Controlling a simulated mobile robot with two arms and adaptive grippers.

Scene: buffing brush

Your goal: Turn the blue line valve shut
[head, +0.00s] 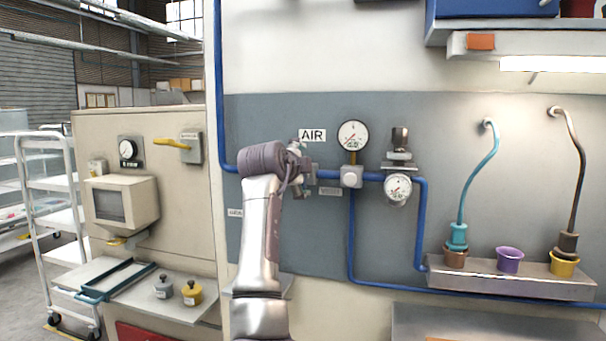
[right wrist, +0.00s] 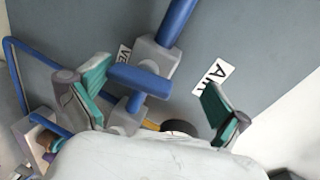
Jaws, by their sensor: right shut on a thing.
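The blue line (head: 336,177) runs along the grey wall panel below the AIR sign. The valve's grey body (right wrist: 156,56) and its blue handle (right wrist: 141,81) show in the right wrist view. The handle appears to lie crosswise to the blue pipe (right wrist: 178,20). My right gripper (right wrist: 155,79) has its teal-padded fingers on either side of the handle and is shut on it. In the head view my right gripper (head: 302,172) is at the line, left of the upper gauge, and hides the handle. My left gripper is not in view.
The AIR sign (head: 312,135), upper gauge (head: 353,135) and regulator gauge (head: 398,188) are close to the right of my gripper. A metal shelf (head: 480,278) with coloured cups stands farther right. A beige cabinet (head: 190,220) with a yellow lever (head: 172,144) is left.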

